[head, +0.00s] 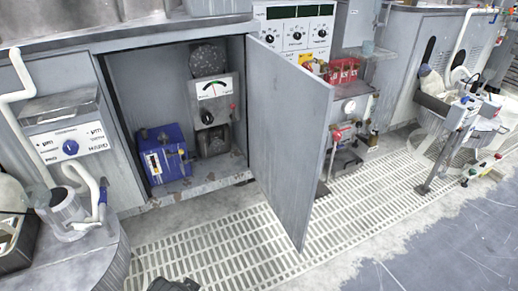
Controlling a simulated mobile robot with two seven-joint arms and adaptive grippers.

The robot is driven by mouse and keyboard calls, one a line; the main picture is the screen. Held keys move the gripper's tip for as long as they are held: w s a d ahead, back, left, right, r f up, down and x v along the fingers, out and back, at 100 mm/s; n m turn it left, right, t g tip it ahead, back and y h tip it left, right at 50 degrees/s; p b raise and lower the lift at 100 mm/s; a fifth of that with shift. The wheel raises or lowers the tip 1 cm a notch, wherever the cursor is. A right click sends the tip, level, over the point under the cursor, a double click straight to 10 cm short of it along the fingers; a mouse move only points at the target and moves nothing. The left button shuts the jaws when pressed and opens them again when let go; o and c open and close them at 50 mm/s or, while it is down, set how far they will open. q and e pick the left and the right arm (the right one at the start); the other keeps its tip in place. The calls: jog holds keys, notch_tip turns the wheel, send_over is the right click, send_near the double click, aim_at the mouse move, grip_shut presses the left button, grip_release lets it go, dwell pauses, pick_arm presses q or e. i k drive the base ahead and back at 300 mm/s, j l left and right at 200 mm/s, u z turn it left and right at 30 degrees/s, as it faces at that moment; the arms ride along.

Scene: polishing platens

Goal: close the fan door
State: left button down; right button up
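The fan door (286,130) is a flat grey panel in the head view, standing wide open. It is joined at the right side of a grey cabinet opening and swings out toward me over the grated floor. Inside the cabinet are a blue box (165,157) and a grey gauge unit (213,100). A small dark shape (173,285) at the bottom edge looks like the top of my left gripper. It is well below and left of the door, apart from it, and its fingers are cut off. My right gripper is not in view.
A white grated floor (215,245) lies clear in front of the cabinet. A rounded grey counter with white pipes (85,185) stands at the left. Right of the door are red parts and a gauge (349,106), and a thin stand (440,160).

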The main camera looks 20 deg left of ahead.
aim_at(290, 108)
jog(key=u, duration=1.65)
jog(key=i+l+u, duration=0.1)
jog(key=l+u, duration=0.25)
jog(key=l, duration=1.85)
jog(key=i+l, duration=0.15)
jog(key=l, duration=0.95)
jog(key=k+l, duration=0.2)
jog(key=l, duration=0.2)
